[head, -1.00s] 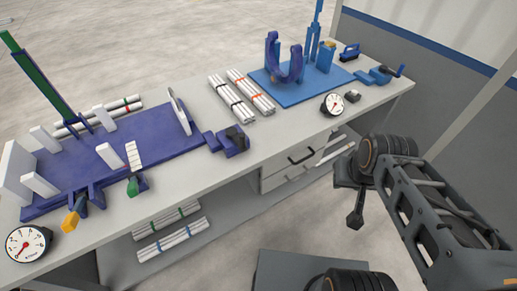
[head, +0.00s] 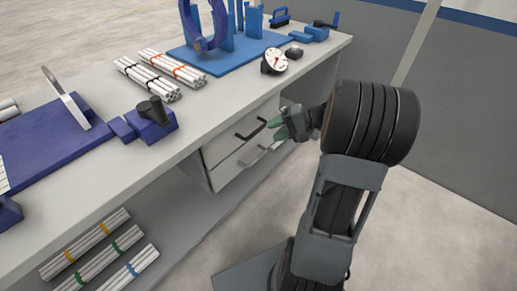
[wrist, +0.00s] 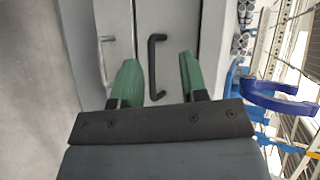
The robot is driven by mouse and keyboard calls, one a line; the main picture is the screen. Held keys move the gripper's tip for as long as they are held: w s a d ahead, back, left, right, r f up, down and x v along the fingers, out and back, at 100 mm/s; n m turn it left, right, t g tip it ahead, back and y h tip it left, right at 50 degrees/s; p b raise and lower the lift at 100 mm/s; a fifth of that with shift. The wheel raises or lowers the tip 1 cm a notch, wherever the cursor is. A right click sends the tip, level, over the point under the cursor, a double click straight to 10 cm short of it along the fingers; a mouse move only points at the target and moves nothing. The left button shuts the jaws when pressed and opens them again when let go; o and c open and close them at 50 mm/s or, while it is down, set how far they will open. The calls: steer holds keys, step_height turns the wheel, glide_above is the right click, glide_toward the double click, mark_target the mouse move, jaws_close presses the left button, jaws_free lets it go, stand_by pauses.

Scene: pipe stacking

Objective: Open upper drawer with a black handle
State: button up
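The upper drawer (head: 222,146) is shut in the bench front and has a black handle (head: 251,129). My gripper (head: 281,124), with green fingers, is just in front of and to the right of this handle in the head view. In the wrist view the upper drawer front (wrist: 180,28) faces me, and the black handle (wrist: 153,68) lies between the two spread fingers of my gripper (wrist: 157,60). The gripper is open and holds nothing. I cannot tell whether the fingertips reach past the handle bar.
The lower drawer with a light grey handle (head: 256,155) is directly below; that handle (wrist: 103,62) is left of the fingers in the wrist view. The bench top (head: 212,105) holds pipe bundles (head: 160,76), a gauge (head: 274,61) and a blue fixture (head: 215,58). Open floor (head: 440,215) lies to the right.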

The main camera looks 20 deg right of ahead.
mark_target(258, 130)
steer(key=w+d+f+m+t+b, duration=0.2)
steer(key=d+f+t+b, duration=0.2)
steer(key=d+f, duration=0.3)
steer(key=shift+t+y, duration=0.3)
steer(key=b+x, duration=0.1)
steer(key=x, duration=0.3)
steer(key=b+x, duration=0.1)
steer(key=x, duration=0.3)
steer(key=r+b+x, duration=0.1)
steer(key=x, duration=0.3)
steer(key=shift+w+d, duration=0.1)
steer(key=shift+w, duration=0.15)
jaws_close()
steer(key=shift+d, duration=0.1)
